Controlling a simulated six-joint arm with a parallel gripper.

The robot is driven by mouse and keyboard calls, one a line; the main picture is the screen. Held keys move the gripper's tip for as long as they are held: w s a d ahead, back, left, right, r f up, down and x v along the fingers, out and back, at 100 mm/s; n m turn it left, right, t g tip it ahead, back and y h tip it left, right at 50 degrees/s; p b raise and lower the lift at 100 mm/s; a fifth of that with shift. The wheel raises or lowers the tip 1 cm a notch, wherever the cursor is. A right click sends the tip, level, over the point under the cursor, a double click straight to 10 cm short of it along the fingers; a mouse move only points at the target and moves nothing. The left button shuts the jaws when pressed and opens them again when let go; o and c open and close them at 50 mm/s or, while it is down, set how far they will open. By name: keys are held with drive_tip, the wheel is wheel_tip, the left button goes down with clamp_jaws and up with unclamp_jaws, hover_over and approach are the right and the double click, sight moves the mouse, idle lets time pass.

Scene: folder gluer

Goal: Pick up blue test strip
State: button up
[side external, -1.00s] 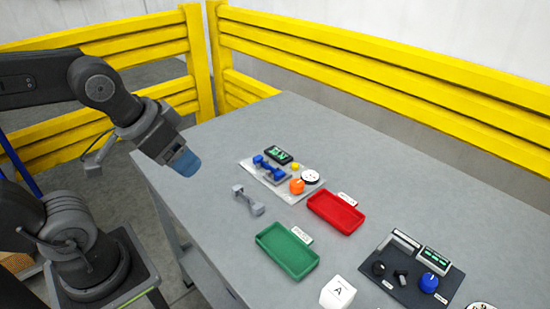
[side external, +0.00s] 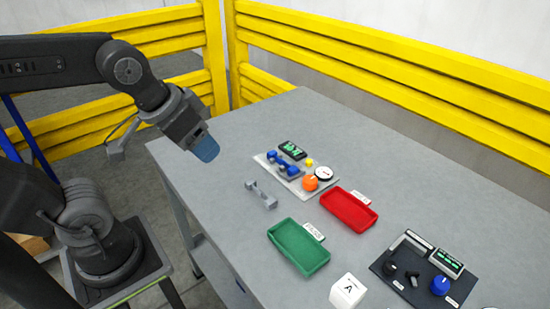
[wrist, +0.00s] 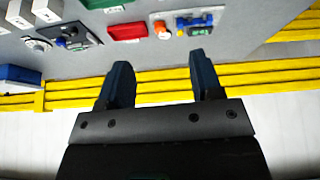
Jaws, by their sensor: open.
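A blue dumbbell-shaped piece (side external: 284,164), which looks like the blue test strip, sits on a light tester panel (side external: 300,188) on the table. The panel carries an orange knob (side external: 311,183), a white dial (side external: 324,173) and a green-lit display (side external: 292,150). In the wrist view the blue piece (wrist: 200,20) is small near the top edge, beyond my fingertips. My gripper (side external: 206,149) is open and empty, raised above the table's left end, apart from the panel. Both dark blue fingers show spread in the wrist view (wrist: 160,75).
A grey dumbbell-shaped piece (side external: 262,195) lies left of the panel. A green tray (side external: 299,248) and red tray (side external: 349,208) sit nearer the camera, with a white cube (side external: 347,291) and dark control panel (side external: 418,270). A yellow guard rail (side external: 400,97) runs behind. The table's far end is clear.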

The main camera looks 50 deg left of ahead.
drive_tip(key=w+a+r+n+g, duration=0.1)
drive_tip(key=w+a+r+n, duration=0.15)
drive_tip(key=w+n, duration=0.4)
drive_tip(key=n+g, duration=0.4)
drive_tip(key=n, duration=0.7)
hover_over(277, 159)
drive_tip(key=a, duration=0.4)
wheel_tip(277, 159, down, 13)
wheel_tip(277, 159, down, 8)
drive_tip(key=shift+s+f, duration=0.1)
drive_tip(key=shift+f, duration=0.15)
drive_tip(key=shift+w+d+f, duration=0.1)
drive_tip(key=shift+w+f, duration=0.05)
drive_tip(key=shift+f, duration=1.2)
drive_tip(key=shift+w+d+f, duration=0.1)
drive_tip(key=shift+f, duration=1.25)
drive_tip(key=c, duration=1)
